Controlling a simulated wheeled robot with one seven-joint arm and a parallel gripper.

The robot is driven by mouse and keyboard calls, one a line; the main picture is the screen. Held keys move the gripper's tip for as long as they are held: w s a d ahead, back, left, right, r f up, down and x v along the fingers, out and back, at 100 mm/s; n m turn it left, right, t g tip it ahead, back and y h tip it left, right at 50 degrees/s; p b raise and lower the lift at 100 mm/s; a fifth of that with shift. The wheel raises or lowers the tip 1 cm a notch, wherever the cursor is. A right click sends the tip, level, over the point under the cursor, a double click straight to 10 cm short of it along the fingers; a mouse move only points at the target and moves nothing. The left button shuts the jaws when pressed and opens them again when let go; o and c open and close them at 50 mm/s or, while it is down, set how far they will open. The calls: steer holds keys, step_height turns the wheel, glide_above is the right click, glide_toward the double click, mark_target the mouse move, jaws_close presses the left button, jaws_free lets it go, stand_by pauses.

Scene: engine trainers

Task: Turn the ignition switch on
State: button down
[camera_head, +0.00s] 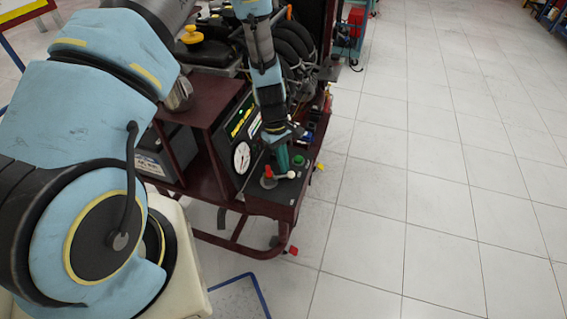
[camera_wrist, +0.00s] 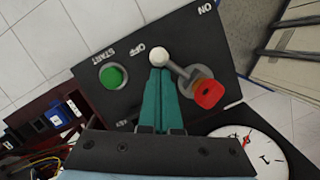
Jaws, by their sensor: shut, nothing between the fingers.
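The ignition switch (camera_wrist: 183,73) is a grey lever with a white ball knob and a red part at its pivot, on a black panel (camera_wrist: 232,62) marked OFF and ON. In the wrist view the knob lies close to the OFF mark, with ON farther up and right. The switch also shows in the head view (camera_head: 268,172). My gripper (camera_wrist: 160,70) has its teal fingers together and empty, with the tips right at the knob; whether they touch it I cannot tell. In the head view my gripper (camera_head: 284,167) points down over the panel.
A green START button (camera_wrist: 112,76) sits left of the lever in the wrist view. A white-faced gauge (camera_head: 241,157) stands on the upright board beside the panel. The dark red trainer frame (camera_head: 205,100) surrounds them. The tiled floor to the right is clear.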

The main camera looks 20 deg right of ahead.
steer(key=shift+s+m, duration=0.3)
steer(key=shift+m, duration=0.3)
steer(key=shift+s+d+m+y+b, duration=0.1)
steer(key=shift+s+m+y+b, duration=0.2)
steer(key=shift+m, duration=0.3)
steer(key=shift+s+m+y+b, duration=0.2)
steer(key=shift+s+m, duration=0.15)
steer(key=shift+m, duration=0.35)
steer(key=shift+s+m+y+b, duration=0.2)
steer(key=shift+s+m, duration=0.1)
steer(key=shift+m, duration=0.4)
steer(key=shift+s+a+m+y+b, duration=0.2)
steer(key=shift+s+m, duration=0.25)
steer(key=shift+m, duration=0.5)
steer(key=shift+s+a+m+y+b, duration=0.1)
steer(key=shift+s+a+m+y, duration=0.2)
steer(key=shift+m, duration=0.65)
steer(key=shift+s+a+m, duration=0.35)
steer(key=shift+s+m, duration=0.15)
steer(key=shift+m, duration=0.7)
steer(key=shift+t, duration=0.3)
